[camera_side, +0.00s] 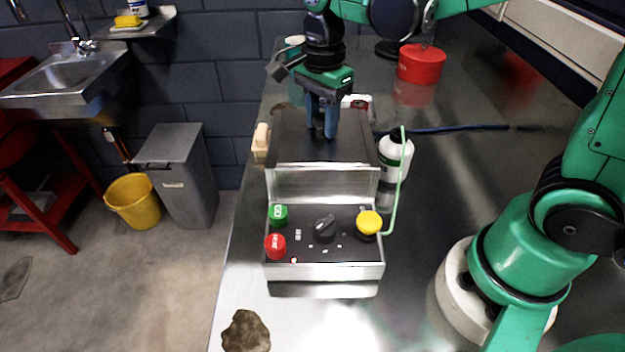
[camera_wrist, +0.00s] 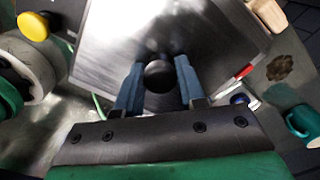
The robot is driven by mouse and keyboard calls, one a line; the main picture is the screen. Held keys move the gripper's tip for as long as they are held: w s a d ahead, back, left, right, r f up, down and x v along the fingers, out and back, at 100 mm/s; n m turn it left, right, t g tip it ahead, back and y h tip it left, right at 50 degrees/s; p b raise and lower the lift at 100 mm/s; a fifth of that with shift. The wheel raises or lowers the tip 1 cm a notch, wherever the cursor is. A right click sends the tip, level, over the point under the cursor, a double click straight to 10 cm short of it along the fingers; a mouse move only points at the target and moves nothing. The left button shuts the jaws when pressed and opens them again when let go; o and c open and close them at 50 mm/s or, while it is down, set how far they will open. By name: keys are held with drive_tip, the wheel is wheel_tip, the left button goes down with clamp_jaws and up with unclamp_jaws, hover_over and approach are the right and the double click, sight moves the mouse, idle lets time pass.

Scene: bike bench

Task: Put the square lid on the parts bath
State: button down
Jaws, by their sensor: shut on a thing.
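The square lid (camera_side: 345,150) is a flat dark-grey metal plate with a round black knob, seen close in the wrist view (camera_wrist: 110,60). My gripper (camera_side: 322,134) points down with its blue fingers on either side of the knob, shut on it; it also shows in the wrist view (camera_wrist: 160,82). The parts bath (camera_side: 320,186) is a metal box with a sloping control panel in front. The lid is over the bath top and hides its opening. I cannot tell whether the lid rests on the rim or hangs just above it.
A white bottle (camera_side: 395,157) with a green tube stands close right of the bath. A wooden block or brush (camera_side: 261,140) is at its left. A red round container (camera_side: 421,64) and a blue rod (camera_side: 455,129) lie farther back. A brown lump (camera_side: 246,331) sits in front.

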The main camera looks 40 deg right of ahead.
drive_tip(key=shift+c, duration=2.2)
unclamp_jaws()
wheel_tip(320, 180, up, 5)
drive_tip(key=shift+r, duration=0.1)
drive_tip(key=shift+s+r+n, duration=0.15)
drive_tip(key=shift+n, duration=0.15)
drive_tip(key=shift+s+d+n+t, duration=0.1)
drive_tip(key=shift+s+n+t, duration=0.25)
drive_tip(key=shift+n, duration=0.35)
drive_tip(key=s+n+t, duration=0.1)
drive_tip(key=n, duration=0.2)
drive_tip(key=s+f+n+t, duration=0.1)
drive_tip(key=n+t, duration=0.1)
drive_tip(key=n, duration=0.2)
drive_tip(key=s+f+n+t, duration=0.1)
drive_tip(key=n, duration=0.3)
drive_tip(key=shift+d+f+t, duration=0.25)
drive_tip(key=shift+d, duration=0.1)
drive_tip(key=n+t, duration=0.1)
drive_tip(key=n, duration=0.1)
drive_tip(key=s+f+n, duration=0.1)
drive_tip(key=n, duration=0.1)
drive_tip(key=shift+d+f+n+t, duration=0.15)
drive_tip(key=shift+f+n+t, duration=0.05)
drive_tip(key=shift+n+t, duration=0.2)
